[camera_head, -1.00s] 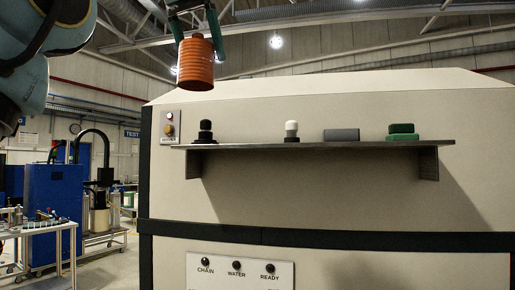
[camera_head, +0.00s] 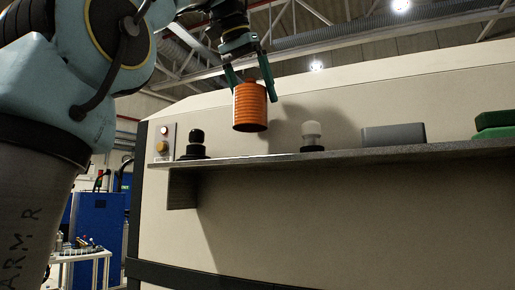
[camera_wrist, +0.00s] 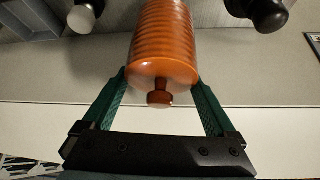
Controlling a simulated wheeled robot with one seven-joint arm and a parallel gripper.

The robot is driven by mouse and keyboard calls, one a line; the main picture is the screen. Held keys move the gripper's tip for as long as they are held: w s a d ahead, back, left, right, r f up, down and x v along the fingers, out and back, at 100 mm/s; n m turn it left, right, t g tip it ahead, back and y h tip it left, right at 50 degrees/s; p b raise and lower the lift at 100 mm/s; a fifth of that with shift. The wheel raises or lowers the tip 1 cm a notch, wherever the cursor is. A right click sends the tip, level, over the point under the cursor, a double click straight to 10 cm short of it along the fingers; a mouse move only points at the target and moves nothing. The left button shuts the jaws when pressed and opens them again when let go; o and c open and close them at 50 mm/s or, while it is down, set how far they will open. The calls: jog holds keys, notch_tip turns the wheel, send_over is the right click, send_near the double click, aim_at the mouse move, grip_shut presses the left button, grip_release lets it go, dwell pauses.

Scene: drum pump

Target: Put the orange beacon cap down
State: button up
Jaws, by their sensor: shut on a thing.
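The orange beacon cap (camera_head: 250,108) is a ribbed orange cylinder with a small knob on top. My gripper (camera_head: 249,86) is shut on it from above, with green fingers on either side of its top. The cap hangs upright above the grey shelf (camera_head: 350,157), between the black knob piece and the white-topped piece, with a gap visible under it. In the wrist view the cap (camera_wrist: 165,45) sits between the green fingers, its knob toward the palm.
A panel with lamps (camera_head: 163,143) is on the wall at left. The shelf between the black and white pieces looks clear.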

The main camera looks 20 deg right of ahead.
aim_at(242, 85)
jog(key=shift+f+b, duration=0.9)
jog(key=shift+f, duration=2.6)
jog(key=o, duration=1)
jog(key=p+v, duration=0.2)
jog(key=v, duration=0.9)
jog(key=shift+d, duration=0.1)
jog(key=shift+s+a+r+p, duration=0.2)
jog(key=shift+a+r+p, duration=0.1)
jog(key=shift+r+p, duration=0.15)
